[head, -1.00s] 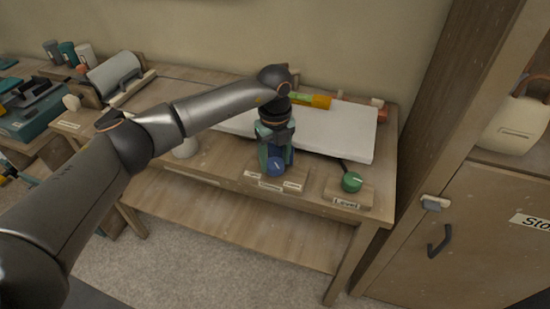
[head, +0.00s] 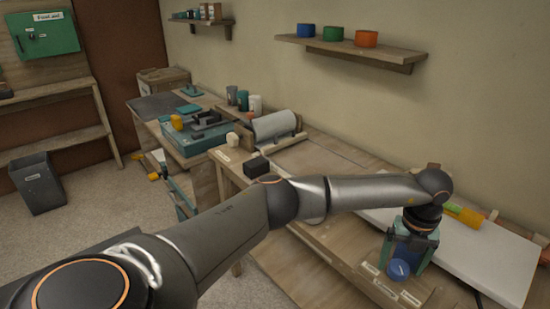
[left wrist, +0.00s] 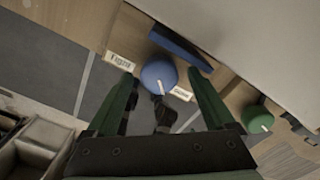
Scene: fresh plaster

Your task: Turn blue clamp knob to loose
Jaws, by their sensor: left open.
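The blue clamp knob (head: 400,270) is at the front edge of the workbench, with a pale pointer mark on its face. It also shows in the left wrist view (left wrist: 158,72), where its mark points towards the bottom of the picture. Small label plates stand on both sides; the left plate (left wrist: 121,62) and the right plate (left wrist: 181,93) are too small to read surely. My left gripper (head: 404,256) is open at the knob, its green fingers on either side of it; I cannot tell whether they touch it. My right gripper is out of view.
A green knob (left wrist: 257,118) is to the right in the wrist view. A white board (head: 490,255) lies on the bench behind my gripper, with a yellow-green handled tool (head: 464,215) on it. A roller (head: 274,126) stands further left. A shelf (head: 350,50) with coloured pots is above.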

